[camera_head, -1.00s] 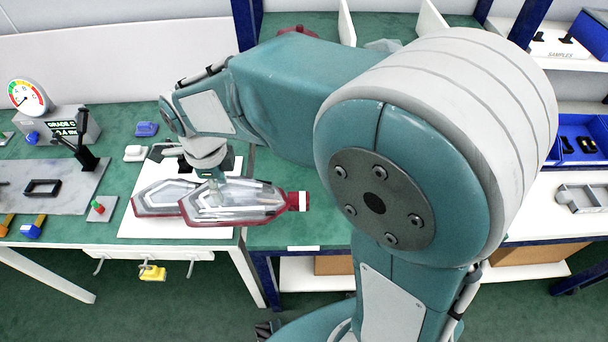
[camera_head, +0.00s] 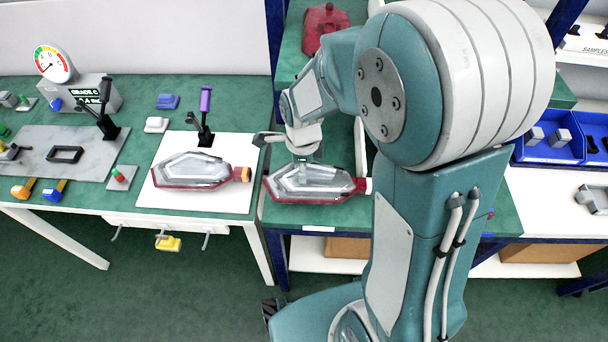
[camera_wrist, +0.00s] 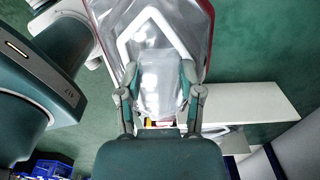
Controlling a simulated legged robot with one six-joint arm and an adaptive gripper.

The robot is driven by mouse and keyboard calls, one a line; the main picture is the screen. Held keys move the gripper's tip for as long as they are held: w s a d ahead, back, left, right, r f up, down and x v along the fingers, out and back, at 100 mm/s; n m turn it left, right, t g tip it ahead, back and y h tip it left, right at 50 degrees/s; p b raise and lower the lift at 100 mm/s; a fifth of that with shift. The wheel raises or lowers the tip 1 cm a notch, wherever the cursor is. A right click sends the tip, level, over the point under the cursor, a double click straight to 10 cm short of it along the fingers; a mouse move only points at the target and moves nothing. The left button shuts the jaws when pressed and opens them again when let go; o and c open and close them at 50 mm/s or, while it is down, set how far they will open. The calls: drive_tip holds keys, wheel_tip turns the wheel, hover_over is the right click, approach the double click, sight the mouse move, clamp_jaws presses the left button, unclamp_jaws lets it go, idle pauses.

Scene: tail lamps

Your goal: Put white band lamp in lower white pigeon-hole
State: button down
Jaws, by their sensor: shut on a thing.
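The white band lamp (camera_head: 318,186) is a clear, dark-red-edged tail lamp with a white band at its right end. My gripper (camera_head: 304,163) is shut on it from above and holds it over the green bench, right of the white mat. In the wrist view the lamp (camera_wrist: 165,50) lies between the two fingers of my gripper (camera_wrist: 159,80). A similar lamp with an orange-tan band (camera_head: 190,172) lies on the white mat (camera_head: 165,207). White upright panels stand behind my arm, which hides much of them. I cannot tell which opening is the lower white pigeon-hole.
A red lamp (camera_head: 322,22) lies at the back on green. A purple-handled lever (camera_head: 205,112) stands behind the mat. A gauge (camera_head: 53,62) and a grey plate (camera_head: 45,165) are at left. Blue bins (camera_head: 552,148) are at right. A white shelf (camera_head: 305,258) runs below the bench.

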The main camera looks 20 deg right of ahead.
drive_tip(key=f, duration=0.2)
drive_tip(key=shift+d+f, duration=0.25)
drive_tip(key=shift+f, duration=0.1)
drive_tip(key=shift+d+f, duration=0.2)
drive_tip(key=shift+f, duration=0.1)
drive_tip(key=shift+c, duration=1.3)
unclamp_jaws()
drive_tip(key=shift+a+f, duration=0.1)
drive_tip(key=shift+a, duration=0.05)
